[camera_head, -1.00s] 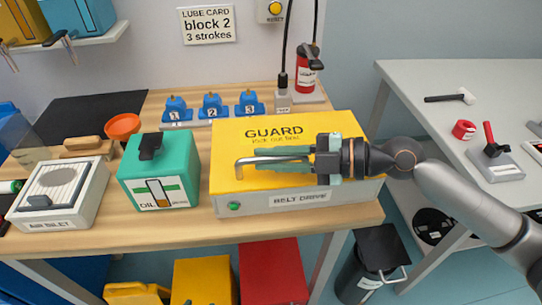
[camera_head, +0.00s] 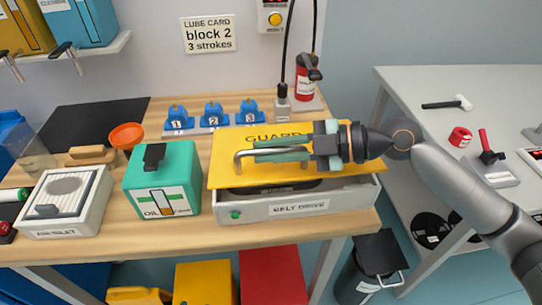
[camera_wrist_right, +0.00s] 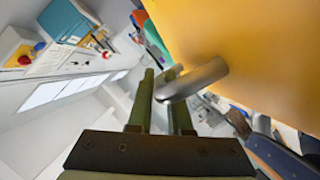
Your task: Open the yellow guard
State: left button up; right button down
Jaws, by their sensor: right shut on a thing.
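The yellow guard (camera_head: 222,176) is the lid of the grey belt drive box (camera_head: 255,210). Its front edge is raised, and a dark gap with the inside of the box shows below it. A grey bar handle (camera_head: 238,157) is on the guard. My right gripper (camera_head: 256,150) is shut on this handle, its green fingers above and below the bar. In the right wrist view the handle (camera_wrist_right: 195,80) lies between the fingers (camera_wrist_right: 160,78), with the guard (camera_wrist_right: 235,45) behind. My left gripper is not in view.
A green oil can (camera_head: 163,180) stands left of the box. Blue numbered blocks (camera_head: 213,115) and a red bottle (camera_head: 306,82) stand behind it. A white air inlet unit (camera_head: 65,205) is further left. The grey table (camera_head: 425,75) is at the right.

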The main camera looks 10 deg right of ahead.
jog(key=w+r+p, duration=0.1)
jog(key=w+r+m+p, duration=0.1)
jog(key=r, duration=0.1)
jog(key=r+m+g+p, duration=0.1)
jog(key=r, duration=0.1)
jog(key=shift+w, duration=0.4)
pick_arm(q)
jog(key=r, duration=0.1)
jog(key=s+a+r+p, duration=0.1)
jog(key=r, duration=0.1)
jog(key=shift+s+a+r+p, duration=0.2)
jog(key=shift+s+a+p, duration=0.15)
pick_arm(e)
jog(key=shift+w+r+m+g+h, duration=0.35)
jog(key=shift+w+r+m, duration=0.4)
jog(key=shift+w, duration=0.25)
